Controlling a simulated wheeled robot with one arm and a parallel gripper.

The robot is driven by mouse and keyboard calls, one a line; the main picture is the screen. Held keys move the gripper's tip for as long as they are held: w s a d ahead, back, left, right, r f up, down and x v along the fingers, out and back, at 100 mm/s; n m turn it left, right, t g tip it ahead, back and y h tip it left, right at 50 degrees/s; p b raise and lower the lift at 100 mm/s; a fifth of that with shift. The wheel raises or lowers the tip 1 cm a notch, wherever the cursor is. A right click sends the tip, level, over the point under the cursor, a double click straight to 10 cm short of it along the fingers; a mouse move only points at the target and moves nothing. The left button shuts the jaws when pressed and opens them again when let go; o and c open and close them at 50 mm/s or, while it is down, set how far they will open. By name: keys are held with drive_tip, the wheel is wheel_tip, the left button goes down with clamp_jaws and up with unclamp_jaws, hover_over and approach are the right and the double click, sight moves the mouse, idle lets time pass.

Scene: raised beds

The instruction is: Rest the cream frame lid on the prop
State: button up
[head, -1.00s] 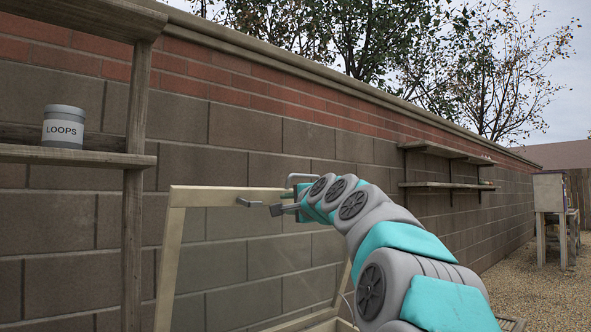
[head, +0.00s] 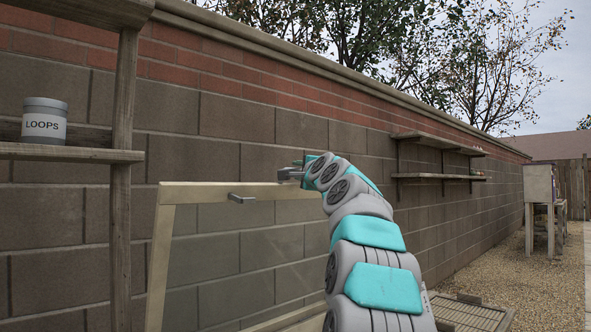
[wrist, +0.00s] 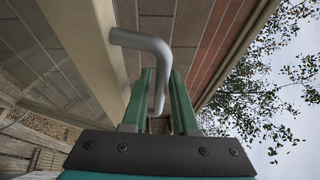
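The cream frame lid (head: 195,193) stands steeply raised in front of the block wall, with a clear pane inside its frame. A short grey peg (head: 242,199) sticks out at its top rail. My gripper (head: 290,174) is at the top rail, right of the peg. In the wrist view, a bent grey bar (wrist: 143,42) runs beside the cream rail (wrist: 98,50) and turns down between my two green fingers (wrist: 161,90). I cannot tell whether they press on it. I cannot clearly make out the prop; the lid's lower edge is out of view.
A wooden shelf (head: 70,153) with a grey LOOPS tin (head: 44,122) stands at the left. More shelves (head: 440,176) hang on the wall at the right. A slatted grate (head: 470,313) lies low at right. A wooden stand (head: 540,190) is farther off on open gravel (head: 510,275).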

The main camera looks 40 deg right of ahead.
drive_tip(key=shift+x, duration=0.75)
clamp_jaws()
drive_tip(key=shift+f, duration=0.15)
idle(1.0)
